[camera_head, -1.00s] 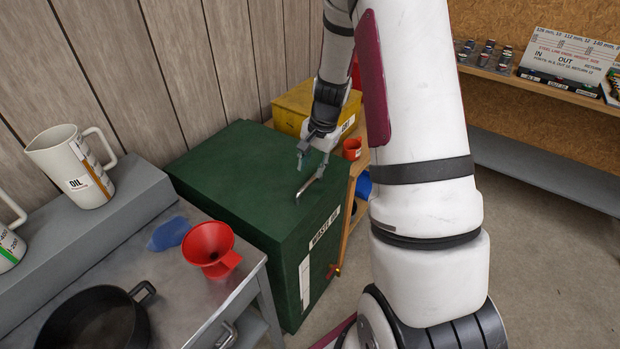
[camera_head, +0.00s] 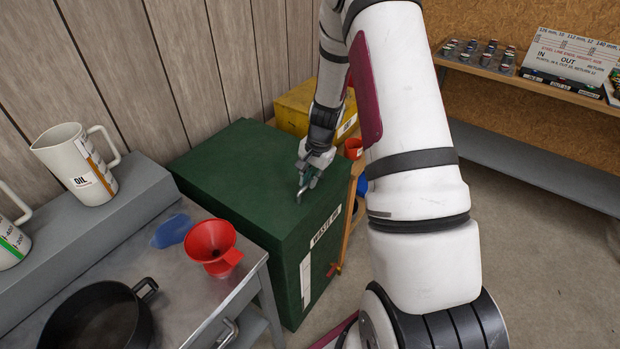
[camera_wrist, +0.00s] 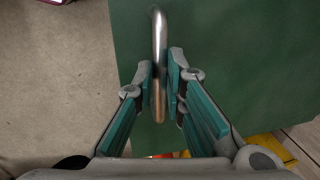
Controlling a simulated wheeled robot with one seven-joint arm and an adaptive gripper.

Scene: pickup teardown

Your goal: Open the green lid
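The green lid (camera_head: 235,165) is the flat top of a dark green box labelled "WASTE OIL". It lies level on the box. A metal bar handle stands on the lid near its right front edge; it shows in the wrist view (camera_wrist: 159,40). My gripper (camera_head: 306,186) is down at this handle in the head view. In the wrist view my gripper's teal-padded fingers (camera_wrist: 160,88) lie on both sides of the bar, close against it. The fingers hide part of the handle in the head view.
A yellow box (camera_head: 296,108) and a small red cup (camera_head: 353,148) stand behind the green box. A metal bench at left holds a red funnel (camera_head: 212,245), a black pan (camera_head: 98,320) and an oil jug (camera_head: 78,165). The wooden wall rises close behind.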

